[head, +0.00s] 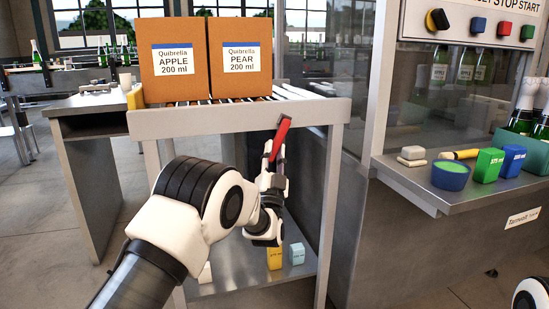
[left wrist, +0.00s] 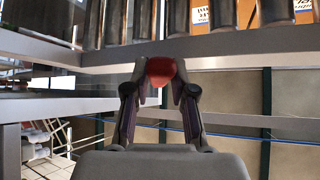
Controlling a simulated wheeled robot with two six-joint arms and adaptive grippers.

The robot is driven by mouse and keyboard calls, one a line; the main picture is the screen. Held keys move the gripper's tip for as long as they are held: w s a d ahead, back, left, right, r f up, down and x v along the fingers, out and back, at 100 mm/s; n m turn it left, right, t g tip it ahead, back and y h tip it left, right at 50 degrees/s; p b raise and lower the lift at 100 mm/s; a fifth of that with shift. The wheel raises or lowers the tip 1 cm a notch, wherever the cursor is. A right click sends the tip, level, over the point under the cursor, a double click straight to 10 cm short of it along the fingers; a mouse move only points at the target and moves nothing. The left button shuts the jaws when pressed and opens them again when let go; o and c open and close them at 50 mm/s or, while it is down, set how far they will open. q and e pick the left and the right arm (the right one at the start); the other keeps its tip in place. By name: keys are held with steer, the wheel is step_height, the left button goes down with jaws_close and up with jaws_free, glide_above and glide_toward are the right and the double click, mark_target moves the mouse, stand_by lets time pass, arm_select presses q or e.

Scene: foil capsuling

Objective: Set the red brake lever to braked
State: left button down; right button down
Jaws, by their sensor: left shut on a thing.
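The red brake lever (head: 280,137) is at the front of the roller conveyor (head: 240,119), below its front rail, and slants with its upper end to the right. My left gripper (head: 275,165) is at the lever's lower part. In the left wrist view the lever's rounded red end (left wrist: 160,70) sits between the two fingertips of my left gripper (left wrist: 162,84), which are shut on it. The lever's pivot is hidden. Only a white part of my right arm shows at the lower right corner of the head view; its gripper is out of sight.
Two cartons, APPLE (head: 181,59) and PEAR (head: 240,57), stand on the rollers. A lower shelf (head: 232,279) holds a yellow block (head: 274,257) and a light blue block (head: 297,253).

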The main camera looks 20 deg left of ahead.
arm_select(q)
steer(key=shift+d, duration=0.1)
stand_by(0.3)
steer(key=c, duration=1)
jaws_free()
steer(key=shift+w, duration=0.1)
steer(key=shift+o, duration=0.2)
steer(key=v, duration=1.2)
